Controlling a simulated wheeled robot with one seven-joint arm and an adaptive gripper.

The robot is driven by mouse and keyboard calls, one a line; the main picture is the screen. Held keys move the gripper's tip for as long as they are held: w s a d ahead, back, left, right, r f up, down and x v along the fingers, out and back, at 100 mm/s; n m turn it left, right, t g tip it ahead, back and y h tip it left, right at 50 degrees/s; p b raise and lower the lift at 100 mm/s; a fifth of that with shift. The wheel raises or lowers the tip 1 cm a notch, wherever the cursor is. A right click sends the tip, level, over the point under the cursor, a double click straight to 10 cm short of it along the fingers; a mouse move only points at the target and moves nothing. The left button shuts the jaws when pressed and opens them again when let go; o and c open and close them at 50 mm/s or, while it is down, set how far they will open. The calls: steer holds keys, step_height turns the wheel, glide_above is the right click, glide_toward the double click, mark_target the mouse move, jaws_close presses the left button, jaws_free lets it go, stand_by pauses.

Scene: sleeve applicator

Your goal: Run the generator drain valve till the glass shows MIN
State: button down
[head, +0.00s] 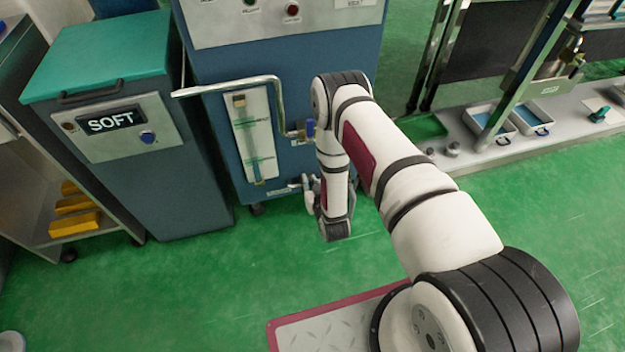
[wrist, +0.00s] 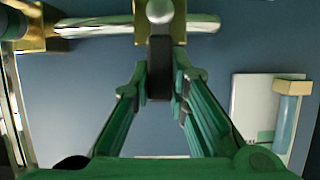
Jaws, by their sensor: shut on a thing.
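The generator (head: 292,72) is a blue cabinet with a grey upper panel. Its sight glass (head: 254,135) is on a pale plate on the front; the level and marks are too small to read. In the wrist view one end of the glass (wrist: 287,125) shows light blue below a brass block. The drain valve (wrist: 160,18) has a brass body with a silver pipe and a dark lever (wrist: 160,70). My gripper (wrist: 160,88) has its green fingers closed on the lever. In the head view my gripper (head: 312,192) is low at the cabinet front, partly hidden by my arm.
A bent silver pipe (head: 230,86) with a blue-handled valve (head: 309,127) juts out above. A shelf with yellow blocks (head: 75,224) is farther left. A bench with trays (head: 490,118) is right.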

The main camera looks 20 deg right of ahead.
stand_by(0.5)
steer(key=c, duration=1.5)
jaws_free()
steer(key=shift+s, duration=0.1)
steer(key=v, duration=1.2)
steer(key=shift+a, duration=0.1)
